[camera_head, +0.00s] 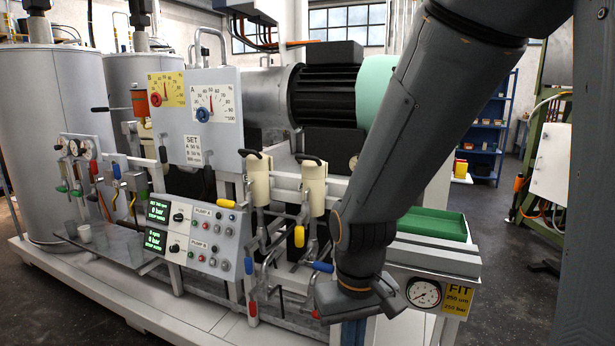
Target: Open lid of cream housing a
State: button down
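Two cream housings stand side by side on the machine's front rail: a left one (259,180) and a right one (313,188). Both are upright. Each has a black lever handle at its top, and the lids look closed. I see no letter on either, so I cannot tell which is a. My gripper (355,303) is at the lower end of my grey arm, below and to the right of the right housing and apart from both. Its fingers cannot be made out, and I see nothing held.
A control panel (203,236) with pump switches is to the left. Yellow, blue and red valve handles hang below the housings. A green tray (432,224) and a pressure gauge (423,293) are to the right. My arm crosses the space right of the housings.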

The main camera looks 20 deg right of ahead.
aim_at(313, 167)
jog(key=u, duration=0.15)
jog(key=i, duration=0.85)
jog(key=z, duration=0.3)
